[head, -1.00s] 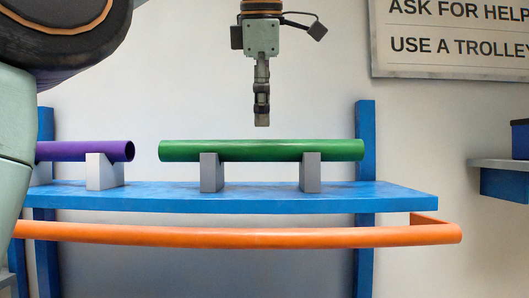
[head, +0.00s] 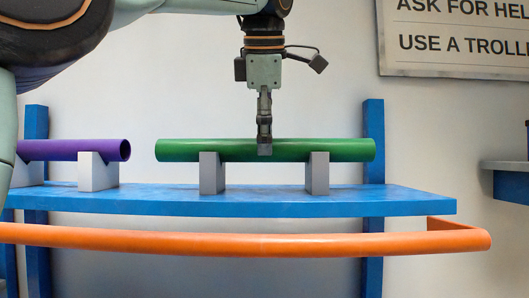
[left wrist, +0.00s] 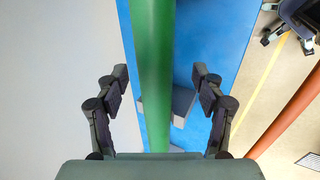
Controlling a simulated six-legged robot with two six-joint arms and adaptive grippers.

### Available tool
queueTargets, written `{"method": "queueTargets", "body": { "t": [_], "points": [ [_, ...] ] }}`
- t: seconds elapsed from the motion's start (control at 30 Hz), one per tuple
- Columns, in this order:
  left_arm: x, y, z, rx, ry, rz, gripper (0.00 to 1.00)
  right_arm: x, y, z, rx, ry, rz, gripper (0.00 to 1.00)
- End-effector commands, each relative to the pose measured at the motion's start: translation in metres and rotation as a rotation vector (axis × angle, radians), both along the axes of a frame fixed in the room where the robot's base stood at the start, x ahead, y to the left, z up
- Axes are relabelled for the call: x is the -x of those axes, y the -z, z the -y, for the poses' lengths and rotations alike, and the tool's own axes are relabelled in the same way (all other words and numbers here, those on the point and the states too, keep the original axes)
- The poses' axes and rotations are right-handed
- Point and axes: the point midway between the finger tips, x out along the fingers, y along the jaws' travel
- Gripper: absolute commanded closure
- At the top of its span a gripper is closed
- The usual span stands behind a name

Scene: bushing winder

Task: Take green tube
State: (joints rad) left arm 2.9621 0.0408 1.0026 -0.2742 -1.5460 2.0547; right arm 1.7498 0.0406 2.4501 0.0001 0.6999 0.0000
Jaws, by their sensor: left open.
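The green tube (head: 205,150) lies level across two grey supports (head: 212,174) on the blue shelf (head: 270,202). My left gripper (head: 264,146) points straight down at the middle of the tube, its near finger overlapping the tube in the head view. In the left wrist view the green tube (left wrist: 153,70) runs between the two spread fingers of my left gripper (left wrist: 162,85), with a gap on each side. The gripper is open and empty. My right gripper is not in view.
A purple tube (head: 80,150) rests on grey supports to the left on the same shelf. An orange rail (head: 250,244) runs along the shelf's front. A sign (head: 455,38) hangs on the wall behind. A second shelf (head: 510,166) stands at the right edge.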

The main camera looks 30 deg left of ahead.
Motion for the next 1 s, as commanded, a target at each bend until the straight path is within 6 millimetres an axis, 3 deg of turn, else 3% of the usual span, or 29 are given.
{"method": "queueTargets", "body": {
  "t": [0.13, 0.43, 1.0],
  "points": [
    [-0.007, 0.015, -0.005, 0.0, 0.0, -0.003, 0.32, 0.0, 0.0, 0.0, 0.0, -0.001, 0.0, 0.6],
    [-0.01, 0.018, -0.006, 0.0, 0.001, 0.001, 0.33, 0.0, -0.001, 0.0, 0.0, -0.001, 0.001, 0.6],
    [-0.01, 0.018, -0.007, 0.0, 0.0, 0.001, 0.81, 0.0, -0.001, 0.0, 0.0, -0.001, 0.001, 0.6]
  ]
}}
